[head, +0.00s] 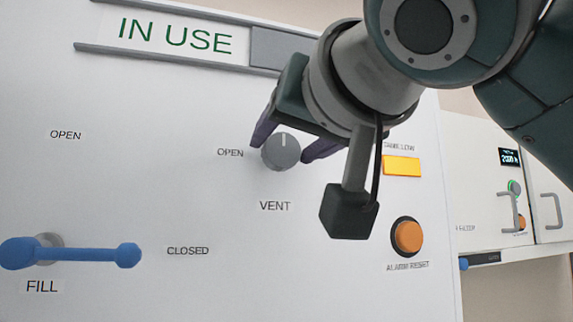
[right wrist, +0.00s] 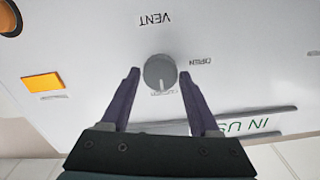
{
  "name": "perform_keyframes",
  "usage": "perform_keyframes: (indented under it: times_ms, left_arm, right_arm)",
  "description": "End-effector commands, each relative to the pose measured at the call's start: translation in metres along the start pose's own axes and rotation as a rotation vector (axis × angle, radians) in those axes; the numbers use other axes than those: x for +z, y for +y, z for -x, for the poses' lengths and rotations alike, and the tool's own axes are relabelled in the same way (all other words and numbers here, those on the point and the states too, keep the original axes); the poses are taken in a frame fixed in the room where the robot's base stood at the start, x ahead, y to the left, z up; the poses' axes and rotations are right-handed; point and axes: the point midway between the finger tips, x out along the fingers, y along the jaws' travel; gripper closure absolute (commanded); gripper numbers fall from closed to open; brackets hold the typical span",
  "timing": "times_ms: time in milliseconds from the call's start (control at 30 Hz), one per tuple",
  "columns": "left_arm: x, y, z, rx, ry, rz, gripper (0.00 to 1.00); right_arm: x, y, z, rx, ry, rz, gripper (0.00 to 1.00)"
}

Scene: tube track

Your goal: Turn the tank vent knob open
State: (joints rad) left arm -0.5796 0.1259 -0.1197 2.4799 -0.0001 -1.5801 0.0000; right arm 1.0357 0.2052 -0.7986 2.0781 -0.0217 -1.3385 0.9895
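The round grey vent knob (head: 281,153) is on the white panel above the VENT label, with OPEN to its left. Its white pointer line stands upright, not toward OPEN. My right gripper (head: 284,149) is open, with one purple finger on each side of the knob. In the right wrist view the knob (right wrist: 160,73) sits between the open fingertips (right wrist: 158,75), with a gap on both sides. That view is upside down, and the pointer there faces a small, partly hidden label. My left gripper is not in view.
A blue FILL lever (head: 85,254) lies level at lower left. An orange ALARM RESET button (head: 407,236) and a lit yellow lamp (head: 402,166) are right of the knob. An IN USE sign (head: 175,36) with a rail runs above. Another panel with handles (head: 508,212) is far right.

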Motion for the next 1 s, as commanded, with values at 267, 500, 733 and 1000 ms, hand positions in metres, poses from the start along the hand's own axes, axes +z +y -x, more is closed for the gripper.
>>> perform_keyframes:
  times_ms: [267, 500, 733, 1000]
  left_arm:
    - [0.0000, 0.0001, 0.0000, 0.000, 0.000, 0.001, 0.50]
    - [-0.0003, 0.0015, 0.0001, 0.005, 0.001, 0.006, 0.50]
    - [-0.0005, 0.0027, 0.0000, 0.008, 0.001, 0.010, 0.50]
    - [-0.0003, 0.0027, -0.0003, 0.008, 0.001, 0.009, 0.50]
  right_arm:
    - [0.0001, 0.0002, -0.0001, 0.001, 0.000, 0.000, 0.71]
    - [0.0002, 0.0005, -0.0002, 0.001, -0.001, 0.000, 0.97]
    - [0.0004, 0.0007, -0.0004, 0.002, -0.001, 0.009, 1.00]
    - [0.0008, 0.0005, -0.0008, 0.002, -0.002, 0.111, 1.00]
